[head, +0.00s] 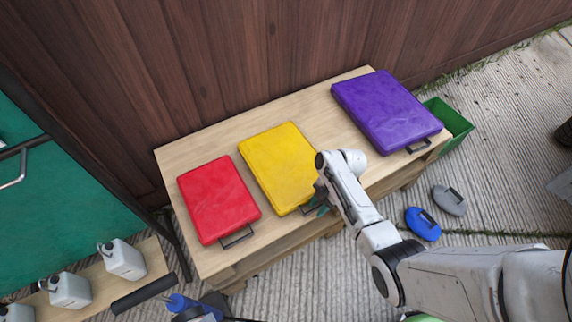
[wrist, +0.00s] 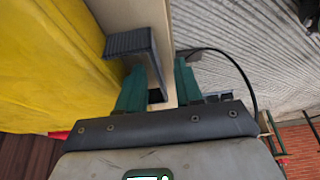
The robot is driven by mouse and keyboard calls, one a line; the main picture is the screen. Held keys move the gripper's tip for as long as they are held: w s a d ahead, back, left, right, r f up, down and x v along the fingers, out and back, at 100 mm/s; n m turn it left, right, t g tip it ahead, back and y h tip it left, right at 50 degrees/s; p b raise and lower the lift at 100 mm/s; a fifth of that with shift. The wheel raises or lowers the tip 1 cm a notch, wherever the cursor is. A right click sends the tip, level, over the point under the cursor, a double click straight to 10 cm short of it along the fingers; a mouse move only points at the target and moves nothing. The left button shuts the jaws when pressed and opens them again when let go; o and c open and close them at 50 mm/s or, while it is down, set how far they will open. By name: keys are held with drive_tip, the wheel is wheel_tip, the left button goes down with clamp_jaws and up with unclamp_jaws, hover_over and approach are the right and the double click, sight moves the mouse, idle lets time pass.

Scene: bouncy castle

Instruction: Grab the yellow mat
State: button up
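The yellow mat (head: 276,165) lies flat on a wooden table (head: 318,113), between a red mat and a purple mat. Its dark handle sticks out at the front edge, mostly hidden by my arm in the head view. My gripper (head: 319,204) is at that front edge. In the wrist view my gripper (wrist: 158,88) has its two green fingers apart, with the dark handle (wrist: 132,42) between and just beyond them. I cannot tell if either finger touches it. The yellow mat (wrist: 45,65) fills the left of the wrist view.
The red mat (head: 217,198) is left and the purple mat (head: 386,108) right on the table. A green bin (head: 450,122) stands beyond the right end. Blue (head: 423,224) and grey (head: 449,201) handled objects lie on the ground. White jugs (head: 122,260) stand on a low board at lower left.

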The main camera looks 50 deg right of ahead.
drive_tip(key=shift+c, duration=0.3)
clamp_jaws()
idle(0.4)
